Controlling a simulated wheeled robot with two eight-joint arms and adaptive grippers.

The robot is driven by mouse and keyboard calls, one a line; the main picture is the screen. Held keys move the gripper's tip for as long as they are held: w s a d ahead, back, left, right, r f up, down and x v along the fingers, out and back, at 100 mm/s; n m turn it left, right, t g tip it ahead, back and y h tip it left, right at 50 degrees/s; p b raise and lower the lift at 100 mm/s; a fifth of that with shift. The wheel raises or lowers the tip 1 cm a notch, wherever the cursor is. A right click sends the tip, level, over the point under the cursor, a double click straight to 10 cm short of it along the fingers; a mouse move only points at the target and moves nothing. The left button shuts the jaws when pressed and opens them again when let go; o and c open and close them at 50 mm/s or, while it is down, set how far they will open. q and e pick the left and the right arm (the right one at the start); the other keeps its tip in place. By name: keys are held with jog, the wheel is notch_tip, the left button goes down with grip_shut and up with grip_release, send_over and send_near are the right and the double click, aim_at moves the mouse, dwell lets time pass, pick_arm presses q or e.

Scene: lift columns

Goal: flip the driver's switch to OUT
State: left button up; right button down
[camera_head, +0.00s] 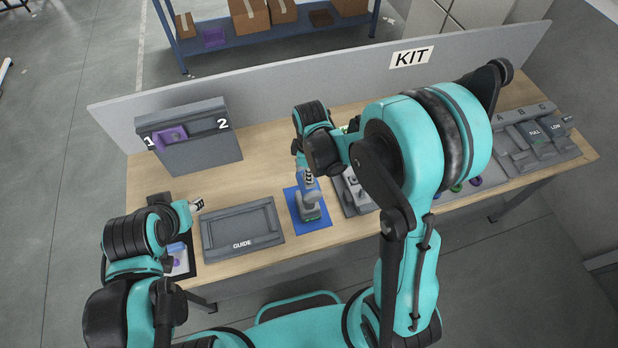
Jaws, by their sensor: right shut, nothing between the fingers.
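The driver (308,208) stands on a blue mat (323,226) near the front edge of the table. It has a blue-grey body and a wider base. My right gripper (308,177) is at the top of the driver, shut with nothing held. Whether it touches the driver I cannot tell. The switch and its OUT mark are too small to make out. My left gripper (198,204) is at the left of the table, beside the guide board and apart from the driver. Its fingers are too small to read.
A grey GUIDE board (242,230) lies left of the mat. A grey stand (198,152) marked 1 and 2 holds a purple part (171,137). Bins (538,133) marked A, B and C are at the right. A KIT panel (300,78) closes the back. My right arm hides much of the right half.

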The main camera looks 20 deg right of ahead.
aim_at(320, 191)
jog(key=shift+f+b, duration=0.4)
jog(key=shift+f, duration=0.05)
jog(key=shift+r, duration=0.1)
jog(key=shift+r+p, duration=2.35)
jog(key=shift+r, duration=1.15)
jog(key=s+d+f+m+t+b, duration=0.1)
jog(key=f+m+b, duration=0.1)
jog(key=b, duration=0.3)
jog(key=s+f+m+t+b, duration=0.1)
jog(key=s+f+m+b, duration=0.1)
jog(key=b, duration=0.4)
jog(key=s+d+f+m+t+b, duration=0.1)
jog(key=f+b, duration=0.2)
jog(key=b, duration=0.2)
jog(key=shift+s+d+m+b, duration=0.25)
jog(key=shift+d+m+b, duration=0.05)
jog(key=shift+m, duration=0.1)
jog(key=s+d+f+m+t+b, duration=0.2)
jog(key=s+f+m+t+b, duration=0.2)
jog(key=f+b, duration=0.6)
jog(key=s+m+b, duration=0.1)
jog(key=m+b, duration=0.1)
jog(key=b, duration=0.2)
jog(key=shift+s+f+m+b, duration=0.15)
jog(key=shift+s+m+b, duration=0.15)
jog(key=shift+s+b, duration=0.1)
